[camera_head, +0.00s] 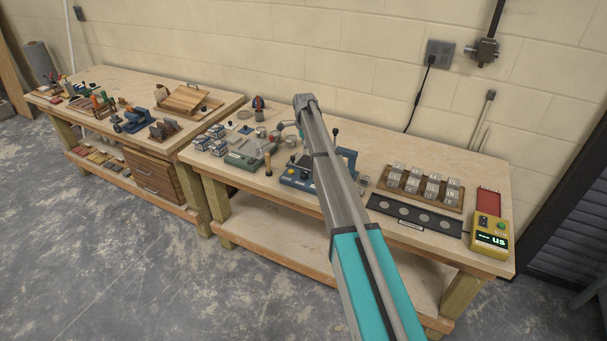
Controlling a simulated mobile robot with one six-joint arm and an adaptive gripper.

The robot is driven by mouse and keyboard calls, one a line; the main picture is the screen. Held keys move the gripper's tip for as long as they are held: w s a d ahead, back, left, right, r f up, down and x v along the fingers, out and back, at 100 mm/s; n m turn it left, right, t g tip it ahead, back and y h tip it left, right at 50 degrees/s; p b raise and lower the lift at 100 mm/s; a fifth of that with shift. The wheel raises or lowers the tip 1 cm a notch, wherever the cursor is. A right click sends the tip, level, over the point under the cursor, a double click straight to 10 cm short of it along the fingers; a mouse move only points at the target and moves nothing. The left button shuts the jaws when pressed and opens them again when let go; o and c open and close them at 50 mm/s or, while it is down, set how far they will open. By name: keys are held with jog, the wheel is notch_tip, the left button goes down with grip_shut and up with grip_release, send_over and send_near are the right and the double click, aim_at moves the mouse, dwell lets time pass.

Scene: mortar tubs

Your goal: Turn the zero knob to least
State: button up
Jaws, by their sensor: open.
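I cannot tell for certain which part is the zero knob; no label for it is readable. A yellow box (490,237) with a lit green display stands at the right end of the near bench. It has a small green round part (501,226) and a black part (483,222) on top. A blue device (297,179) with small controls sits near the bench's front edge, partly behind my arm. My arm rises from the bottom across the bench. My gripper is not visible; the arm's upper link may hide it.
The near bench (345,204) also bears a wooden rack of metal blocks (420,188), a black strip with round discs (414,214), a red tray (488,201) and a green device (248,155). A second bench (225,104) with tools stands left. The floor in front is clear.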

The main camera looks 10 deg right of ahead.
aim_at(304, 173)
jog(key=shift+f, duration=0.15)
notch_tip(304, 173, down, 13)
jog(key=b, duration=1.3)
jog(key=shift+f+b, duration=0.2)
jog(key=shift+b, duration=0.15)
jog(key=shift+a, duration=0.1)
jog(key=c, duration=1.2)
jog(key=shift+o, duration=0.2)
